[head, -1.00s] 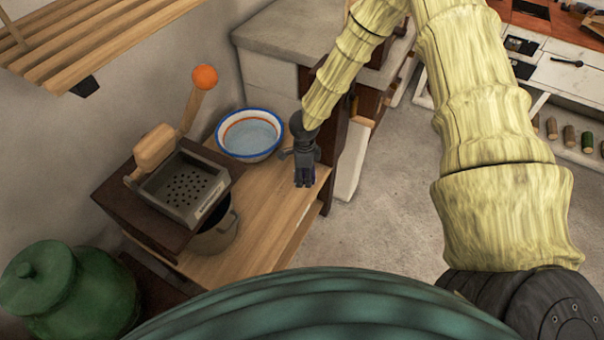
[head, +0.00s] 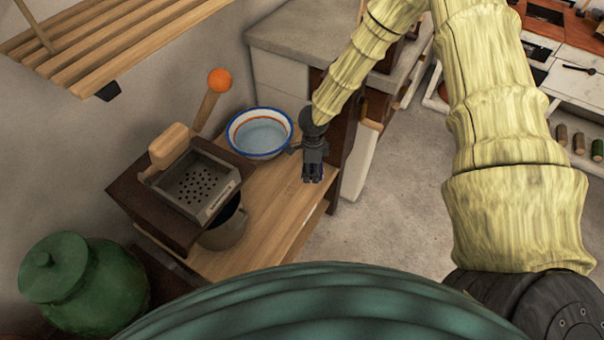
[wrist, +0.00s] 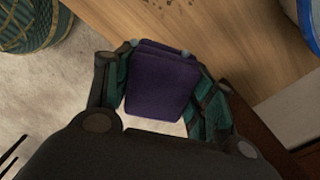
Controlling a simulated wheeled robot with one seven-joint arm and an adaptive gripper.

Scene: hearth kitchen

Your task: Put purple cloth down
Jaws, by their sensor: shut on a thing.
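The purple cloth (wrist: 162,82) is a folded, dark purple rectangle between the fingers of my gripper (wrist: 165,90) in the wrist view. My gripper is shut on it. In the head view my gripper (head: 313,178) is over the right end of the wooden counter (head: 265,205), near its edge, and the cloth is mostly hidden by the fingers. In the wrist view the wooden top (wrist: 215,35) lies beyond the cloth, and pale floor shows on the near side. I cannot tell whether the cloth touches the wood.
A white bowl with a blue rim (head: 260,134) stands just left of my gripper. A dark box with a perforated metal tray (head: 197,185) and an orange-knobbed lever stands further left, by a pot (head: 224,230). A green jar (head: 75,280) is at lower left. Bare wood lies in front of the bowl.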

